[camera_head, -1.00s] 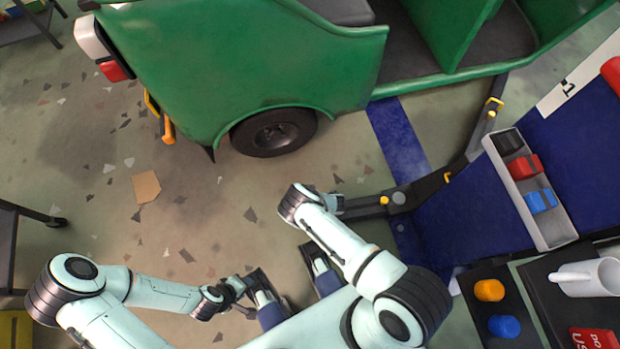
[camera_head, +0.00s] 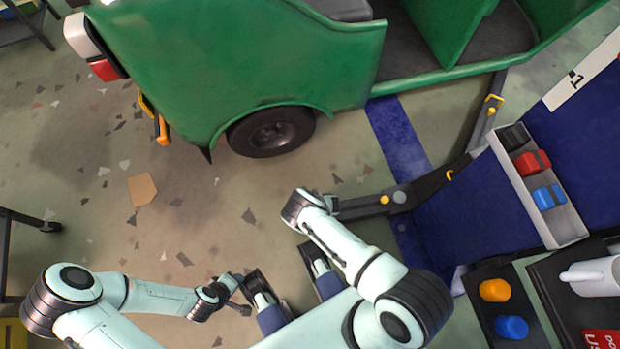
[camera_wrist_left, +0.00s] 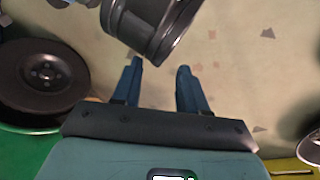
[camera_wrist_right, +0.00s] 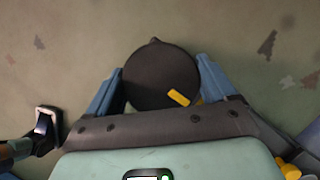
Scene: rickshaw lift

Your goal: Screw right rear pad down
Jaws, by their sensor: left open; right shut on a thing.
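The pad (camera_wrist_right: 152,78) shows in the right wrist view as a dark round disc with a yellow mark. My right gripper (camera_wrist_right: 158,88) is shut on it, with one blue finger at each side. In the head view my right wrist hides the pad at the near end of the dark lift arm (camera_head: 432,184). My left gripper (camera_wrist_left: 158,90) is open and empty, its two blue fingers apart over the floor. In the head view, it is low on the left side (camera_head: 236,290), away from the pad. The thread under the pad is hidden.
The green rickshaw (camera_head: 240,60) stands at the back, its rear wheel (camera_head: 272,132) beyond my right wrist. A grey tray (camera_head: 560,225) with coloured blocks lies right, near an orange knob (camera_head: 494,290) and a blue knob (camera_head: 511,327). Open floor lies left of centre.

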